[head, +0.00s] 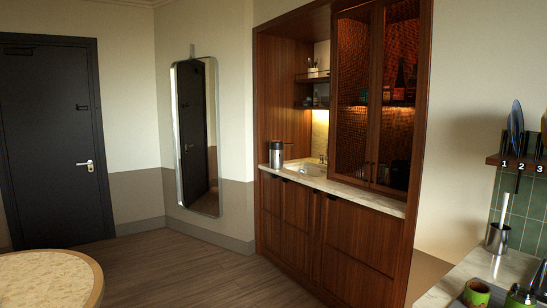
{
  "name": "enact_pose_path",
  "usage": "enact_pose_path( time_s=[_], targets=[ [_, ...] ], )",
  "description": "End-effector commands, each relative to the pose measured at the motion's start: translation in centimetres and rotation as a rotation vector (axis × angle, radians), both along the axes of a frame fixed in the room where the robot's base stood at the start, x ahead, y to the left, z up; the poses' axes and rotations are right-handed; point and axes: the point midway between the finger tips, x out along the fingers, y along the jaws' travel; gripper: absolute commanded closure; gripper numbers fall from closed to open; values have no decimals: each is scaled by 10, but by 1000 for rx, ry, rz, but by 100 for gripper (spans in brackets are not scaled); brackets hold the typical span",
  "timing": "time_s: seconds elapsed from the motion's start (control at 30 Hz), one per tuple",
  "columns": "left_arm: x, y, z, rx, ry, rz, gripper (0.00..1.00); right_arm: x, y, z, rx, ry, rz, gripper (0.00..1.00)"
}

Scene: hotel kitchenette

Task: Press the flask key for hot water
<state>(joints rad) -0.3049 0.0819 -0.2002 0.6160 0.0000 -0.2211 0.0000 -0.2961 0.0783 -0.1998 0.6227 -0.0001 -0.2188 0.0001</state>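A flask (276,155) with a metallic body and a dark top stands upright on the left end of the kitchenette counter (367,196). It is small and far off, so I cannot make out its key. Neither of my grippers shows in the head view.
A sink (304,168) lies right of the flask. Wooden cabinets (338,231) stand below the counter. A round table (96,280) is at the near left. Another counter with a green cup (476,293) and a metal container (497,238) is at the near right. Open floor (195,275) lies between.

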Motion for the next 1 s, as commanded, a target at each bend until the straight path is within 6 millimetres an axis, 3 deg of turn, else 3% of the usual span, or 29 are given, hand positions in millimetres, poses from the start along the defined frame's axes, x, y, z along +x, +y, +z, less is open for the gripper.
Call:
enact_pose_path(
  time_s=[0.37, 0.5, 1.0],
  targets=[
    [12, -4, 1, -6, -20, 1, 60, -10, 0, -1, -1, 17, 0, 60],
    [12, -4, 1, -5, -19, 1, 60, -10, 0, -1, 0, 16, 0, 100],
    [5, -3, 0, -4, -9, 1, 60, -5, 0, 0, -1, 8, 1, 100]
  ],
)
